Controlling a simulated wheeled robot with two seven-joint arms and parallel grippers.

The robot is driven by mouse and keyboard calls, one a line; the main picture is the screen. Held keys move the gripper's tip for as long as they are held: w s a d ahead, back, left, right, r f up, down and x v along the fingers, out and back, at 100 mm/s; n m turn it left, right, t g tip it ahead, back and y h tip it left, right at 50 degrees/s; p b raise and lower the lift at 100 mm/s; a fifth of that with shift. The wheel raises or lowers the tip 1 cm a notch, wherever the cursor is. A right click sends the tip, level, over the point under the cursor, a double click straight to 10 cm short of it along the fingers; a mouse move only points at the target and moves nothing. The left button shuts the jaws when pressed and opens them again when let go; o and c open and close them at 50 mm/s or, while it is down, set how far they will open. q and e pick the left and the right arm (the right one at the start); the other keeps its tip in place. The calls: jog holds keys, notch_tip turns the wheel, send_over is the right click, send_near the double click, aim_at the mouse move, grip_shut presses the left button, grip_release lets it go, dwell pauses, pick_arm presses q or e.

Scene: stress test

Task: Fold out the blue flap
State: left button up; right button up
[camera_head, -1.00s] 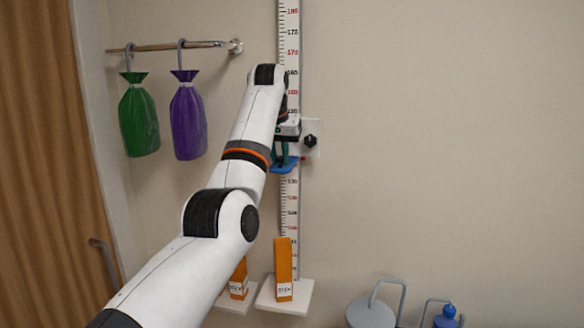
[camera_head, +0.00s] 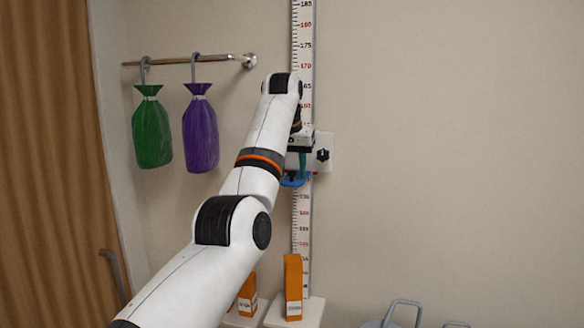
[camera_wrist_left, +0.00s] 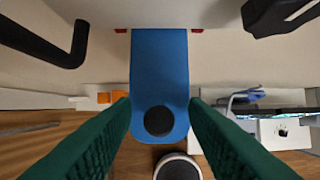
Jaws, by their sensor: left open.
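The blue flap (camera_head: 293,182) sits on the height scale on the wall in the head view, partly hidden by my arm. In the left wrist view the flap (camera_wrist_left: 160,60) is a rounded blue strip that stands out from the wall, with a black round spot (camera_wrist_left: 158,121) near its free end. My left gripper (camera_head: 302,168) is just above the flap. In the left wrist view the gripper's (camera_wrist_left: 160,106) green fingers are open, one on each side of the flap's free end, with small gaps visible. My right gripper is not in view.
The height scale (camera_head: 302,225) runs up the wall, with a black knob (camera_head: 323,154) on a white plate beside it. Green (camera_head: 152,135) and purple (camera_head: 201,135) bags hang from a rail on the left. Orange boxes (camera_head: 293,287) stand on white ledges below. The wall at right is bare.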

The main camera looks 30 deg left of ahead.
pick_arm(q)
jog(key=shift+r, duration=0.1)
jog(key=p+v, duration=0.1)
jog(key=v, duration=1)
jog(key=shift+r, duration=0.4)
jog(key=shift+s, duration=0.15)
